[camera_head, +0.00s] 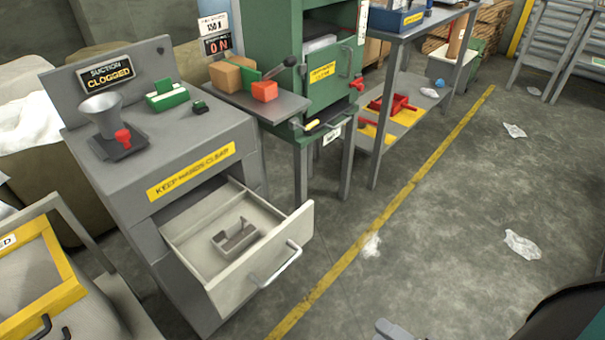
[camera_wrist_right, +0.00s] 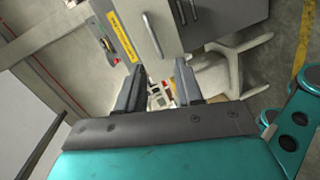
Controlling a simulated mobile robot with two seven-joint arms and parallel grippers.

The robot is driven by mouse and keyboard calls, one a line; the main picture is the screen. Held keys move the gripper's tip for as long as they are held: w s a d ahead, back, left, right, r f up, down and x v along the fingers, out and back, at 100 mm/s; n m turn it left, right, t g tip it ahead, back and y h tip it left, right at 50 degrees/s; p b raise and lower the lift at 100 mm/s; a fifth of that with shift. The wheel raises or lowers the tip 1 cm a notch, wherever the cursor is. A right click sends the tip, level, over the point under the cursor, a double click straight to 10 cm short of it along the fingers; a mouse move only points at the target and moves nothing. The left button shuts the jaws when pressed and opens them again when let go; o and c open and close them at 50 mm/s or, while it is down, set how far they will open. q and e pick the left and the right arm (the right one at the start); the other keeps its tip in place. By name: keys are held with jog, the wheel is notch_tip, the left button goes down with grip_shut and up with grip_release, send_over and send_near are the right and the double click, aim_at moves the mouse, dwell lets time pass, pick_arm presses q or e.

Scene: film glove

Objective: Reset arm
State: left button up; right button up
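My right gripper (camera_wrist_right: 160,88) shows in its wrist view with its two dark fingers apart and nothing between them. In the head view, only a grey tip (camera_head: 392,330) of it and part of my dark teal arm show at the bottom right edge. It is over open floor, to the right of the drawer and apart from it. My left gripper is in neither view.
A grey cabinet (camera_head: 200,130) stands at the left, its drawer (camera_head: 235,235) pulled open with a small metal holder (camera_head: 237,236) inside. A green machine (camera_head: 325,70) and a shelf table (camera_head: 420,30) stand behind. Floor at the right is mostly clear, with several scraps.

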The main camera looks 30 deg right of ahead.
pick_arm(q)
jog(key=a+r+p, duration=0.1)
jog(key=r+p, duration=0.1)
jog(key=p, duration=0.1)
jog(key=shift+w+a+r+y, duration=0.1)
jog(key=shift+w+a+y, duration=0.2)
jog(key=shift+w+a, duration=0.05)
pick_arm(e)
jog(key=w+a+r+m+g+h, duration=0.1)
jog(key=w+a+m+g, duration=0.1)
jog(key=w+a+m, duration=0.2)
jog(key=w+a+r+m+g, duration=0.1)
jog(key=w+a+m, duration=0.3)
jog(key=w+m, duration=0.4)
jog(key=m+g, duration=0.1)
jog(key=m, duration=0.3)
jog(key=shift+w+a+r+h, duration=0.25)
jog(key=shift+w+a+h, duration=0.1)
jog(key=shift+a+h, duration=0.05)
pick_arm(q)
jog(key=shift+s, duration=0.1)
